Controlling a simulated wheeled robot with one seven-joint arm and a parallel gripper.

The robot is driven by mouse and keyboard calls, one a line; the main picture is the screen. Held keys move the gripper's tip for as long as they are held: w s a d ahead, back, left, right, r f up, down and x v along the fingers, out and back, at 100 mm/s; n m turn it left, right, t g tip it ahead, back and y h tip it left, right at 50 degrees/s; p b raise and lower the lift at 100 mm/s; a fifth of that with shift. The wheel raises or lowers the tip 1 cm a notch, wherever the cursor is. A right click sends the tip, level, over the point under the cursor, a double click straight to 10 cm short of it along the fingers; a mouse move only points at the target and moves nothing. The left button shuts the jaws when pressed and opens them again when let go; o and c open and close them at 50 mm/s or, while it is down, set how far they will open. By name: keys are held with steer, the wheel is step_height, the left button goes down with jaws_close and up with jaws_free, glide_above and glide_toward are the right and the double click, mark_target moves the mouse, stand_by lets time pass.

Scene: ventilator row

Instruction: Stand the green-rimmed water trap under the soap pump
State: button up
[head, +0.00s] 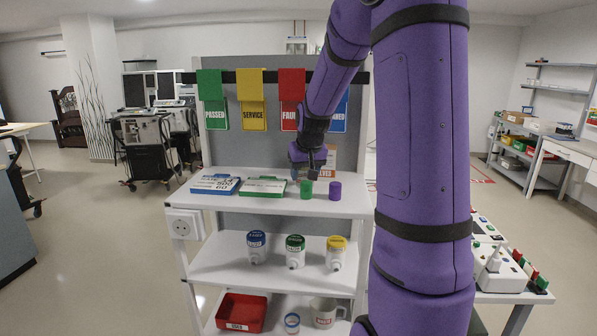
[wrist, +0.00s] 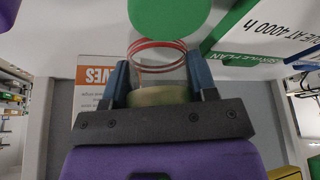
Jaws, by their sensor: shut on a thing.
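My gripper (head: 318,168) is over the top shelf, near the green cup. In the wrist view its jaws (wrist: 160,88) are shut on a clear thing with red rings (wrist: 157,46) and a yellowish end. I see no green rim on it. A solid green cup (head: 306,189) stands on the top shelf; a green disc (wrist: 168,14) shows beyond the held thing in the wrist view. On the middle shelf is a white-bodied piece with a green top (head: 295,243), between blue-topped (head: 256,240) and yellow-topped (head: 337,245) ones. I cannot make out a soap pump for certain.
A purple cup (head: 335,190), a blue-edged sign (head: 214,185) and a green sign (head: 262,187) occupy the top shelf. Below are a red bin (head: 242,312), a blue-rimmed clear cup (head: 292,323) and a mug (head: 325,313). Equipment (head: 500,270) stands on the right table.

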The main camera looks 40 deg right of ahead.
steer(key=shift+a, duration=0.15)
steer(key=o, duration=0.5)
steer(key=shift+f, duration=0.15)
steer(key=o, duration=0.4)
